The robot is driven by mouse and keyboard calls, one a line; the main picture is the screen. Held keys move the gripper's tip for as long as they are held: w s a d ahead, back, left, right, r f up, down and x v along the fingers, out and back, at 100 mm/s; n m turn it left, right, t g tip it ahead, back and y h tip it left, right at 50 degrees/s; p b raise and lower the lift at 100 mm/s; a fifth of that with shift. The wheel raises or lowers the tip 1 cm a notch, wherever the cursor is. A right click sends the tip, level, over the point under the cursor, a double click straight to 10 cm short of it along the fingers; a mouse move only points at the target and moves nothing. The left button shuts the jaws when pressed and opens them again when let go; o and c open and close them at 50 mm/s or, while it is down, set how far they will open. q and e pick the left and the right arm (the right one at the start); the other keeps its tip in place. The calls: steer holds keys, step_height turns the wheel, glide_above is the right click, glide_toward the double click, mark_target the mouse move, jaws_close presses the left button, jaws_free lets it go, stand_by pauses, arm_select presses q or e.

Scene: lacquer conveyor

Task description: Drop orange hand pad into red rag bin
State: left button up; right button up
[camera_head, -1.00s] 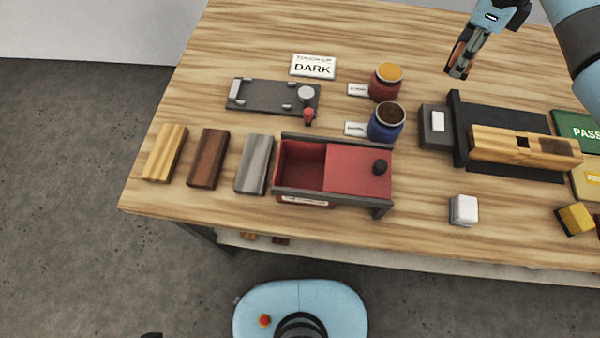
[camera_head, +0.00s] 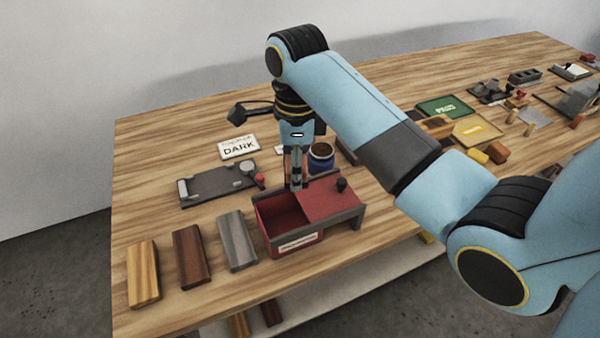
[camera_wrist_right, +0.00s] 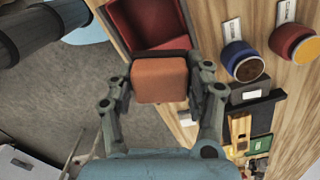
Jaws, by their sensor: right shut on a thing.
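The orange hand pad (camera_wrist_right: 160,80) is held between the two fingers of my right gripper (camera_wrist_right: 160,85) in the right wrist view. In the head view my right gripper (camera_head: 297,180) points down over the back edge of the red rag bin (camera_head: 281,212), and the pad is hard to make out there. The bin has an open compartment on its left and a red lid with a dark knob on its right. In the right wrist view the open bin (camera_wrist_right: 118,22) lies just beyond the pad. My left gripper is not in view.
Three blocks, yellowish (camera_head: 143,275), brown (camera_head: 190,257) and grey (camera_head: 237,241), lie left of the bin. A dark clamp plate (camera_head: 215,186) and a DARK sign (camera_head: 239,147) lie behind. A blue jar (camera_head: 321,159) stands close behind the bin.

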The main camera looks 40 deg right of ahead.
steer(key=f, duration=0.3)
steer(key=shift+s+a, duration=0.1)
steer(key=shift+a, duration=0.25)
steer(key=shift+d+f, duration=0.1)
steer(key=shift+f, duration=0.15)
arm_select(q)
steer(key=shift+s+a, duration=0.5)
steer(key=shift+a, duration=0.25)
arm_select(e)
steer(key=shift+f, duration=0.3)
steer(key=o, duration=1.1)
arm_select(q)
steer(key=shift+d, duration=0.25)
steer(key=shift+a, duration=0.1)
